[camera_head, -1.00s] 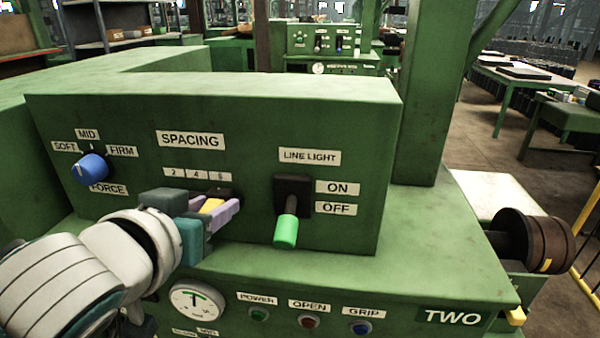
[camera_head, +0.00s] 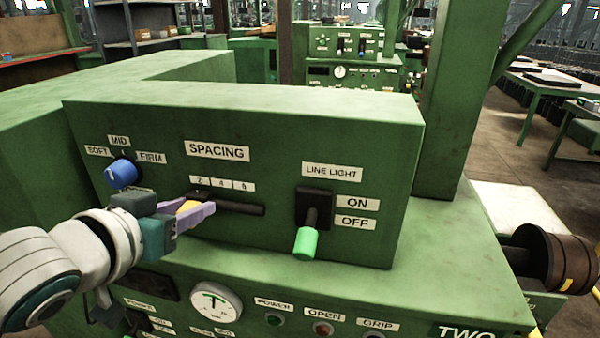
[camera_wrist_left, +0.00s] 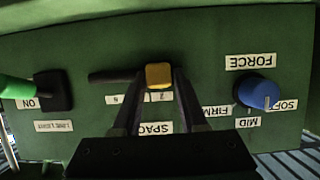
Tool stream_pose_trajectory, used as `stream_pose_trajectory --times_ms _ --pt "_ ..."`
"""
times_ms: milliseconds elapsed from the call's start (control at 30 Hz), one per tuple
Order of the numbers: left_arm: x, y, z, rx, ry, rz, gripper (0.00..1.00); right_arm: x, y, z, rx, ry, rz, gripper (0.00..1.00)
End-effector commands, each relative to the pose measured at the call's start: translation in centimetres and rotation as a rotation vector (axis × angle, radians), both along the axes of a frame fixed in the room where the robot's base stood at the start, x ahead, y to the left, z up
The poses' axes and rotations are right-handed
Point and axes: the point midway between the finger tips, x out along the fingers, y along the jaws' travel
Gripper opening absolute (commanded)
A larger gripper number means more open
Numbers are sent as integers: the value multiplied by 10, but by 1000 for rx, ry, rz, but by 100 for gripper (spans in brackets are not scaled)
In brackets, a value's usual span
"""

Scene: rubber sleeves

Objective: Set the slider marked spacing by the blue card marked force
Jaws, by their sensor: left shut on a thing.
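The spacing slider's yellow knob (camera_head: 187,206) sits at the left end of its dark slot (camera_head: 235,207), by the 2 of the 2, 4, 6 scale below the SPACING label (camera_head: 217,151). My left gripper (camera_head: 196,210) is shut on this knob; the inverted left wrist view also shows the knob (camera_wrist_left: 158,75) between the fingers. The blue thing is a round knob (camera_head: 121,173), not a card, among SOFT, MID and FIRM. The FORCE label (camera_wrist_left: 248,63) beside it is hidden in the head view. In the wrist view its pale mark points towards SOFT. My right gripper is not in view.
A green-tipped line light lever (camera_head: 307,243) hangs down at OFF, right of the slot. Below are a dial (camera_head: 215,301) and buttons marked POWER, OPEN and GRIP. A dark roller (camera_head: 545,256) sticks out at the right.

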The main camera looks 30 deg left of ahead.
Motion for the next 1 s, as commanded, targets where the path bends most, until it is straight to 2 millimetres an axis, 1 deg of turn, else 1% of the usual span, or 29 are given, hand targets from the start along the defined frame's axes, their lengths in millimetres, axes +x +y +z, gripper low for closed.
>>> stream_pose_trajectory --times_ms 33,67,100,267,500,633,767,1000 --pt "-1 4 -1 3 4 10 0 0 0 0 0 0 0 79" --pt "-1 5 -1 4 4 11 0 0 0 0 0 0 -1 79" --pt "-1 5 -1 4 4 11 45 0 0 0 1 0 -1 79" --pt "-1 4 -1 4 4 10 62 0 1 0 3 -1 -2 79" --pt "-1 3 0 3 3 6 62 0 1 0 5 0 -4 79" --pt "-8 0 2 2 2 6 62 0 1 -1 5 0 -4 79" --pt "-25 -4 8 2 5 6 62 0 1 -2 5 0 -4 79" --pt "-66 -13 25 2 5 7 62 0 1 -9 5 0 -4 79"
